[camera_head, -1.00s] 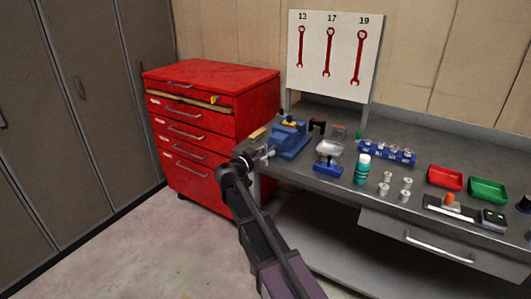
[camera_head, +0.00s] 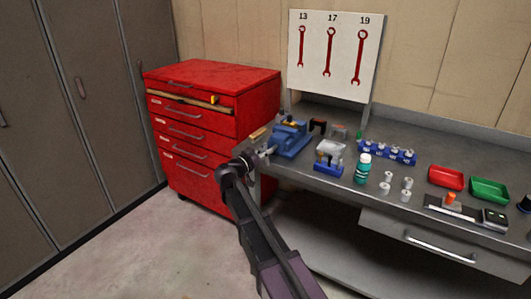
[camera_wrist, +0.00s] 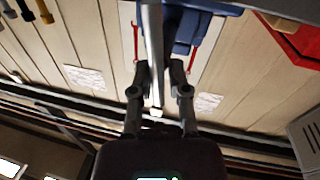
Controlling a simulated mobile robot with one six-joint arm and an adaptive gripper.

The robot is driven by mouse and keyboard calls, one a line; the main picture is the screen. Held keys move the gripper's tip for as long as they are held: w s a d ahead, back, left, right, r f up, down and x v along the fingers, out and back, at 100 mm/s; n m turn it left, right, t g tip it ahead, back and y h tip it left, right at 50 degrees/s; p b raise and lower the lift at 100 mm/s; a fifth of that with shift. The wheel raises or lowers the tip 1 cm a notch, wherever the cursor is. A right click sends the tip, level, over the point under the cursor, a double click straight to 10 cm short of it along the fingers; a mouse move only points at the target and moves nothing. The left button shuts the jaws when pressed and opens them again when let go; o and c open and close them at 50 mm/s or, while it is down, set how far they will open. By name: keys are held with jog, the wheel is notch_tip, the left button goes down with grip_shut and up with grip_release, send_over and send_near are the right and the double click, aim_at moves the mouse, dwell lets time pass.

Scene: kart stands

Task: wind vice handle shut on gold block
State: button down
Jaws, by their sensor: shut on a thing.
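The blue vice (camera_head: 291,139) sits at the left end of the grey workbench in the head view, and its blue body shows at the top of the wrist view (camera_wrist: 185,28). The grey bar of the vice handle (camera_wrist: 154,35) runs between my fingers in the wrist view. My gripper (camera_wrist: 159,75) is shut on this handle. In the head view my gripper (camera_head: 254,161) is at the near left side of the vice, just off the bench end. A small gold patch shows on top of the vice; I cannot make out clearly how the gold block sits between the jaws.
The red drawer cabinet (camera_head: 215,115) stands close to the left of the vice. On the bench to the right are a blue holder (camera_head: 328,165), a green bottle (camera_head: 363,168), metal cylinders, a red tray (camera_head: 446,178) and a green tray (camera_head: 489,190). Open floor lies in front.

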jog(key=shift+s+d, duration=0.1)
jog(key=c, duration=0.8)
grip_release()
jog(key=shift+o, duration=0.8)
jog(key=shift+f, duration=0.1)
jog(key=v, duration=0.7)
jog(key=shift+a, duration=0.25)
jog(key=shift+s, duration=0.1)
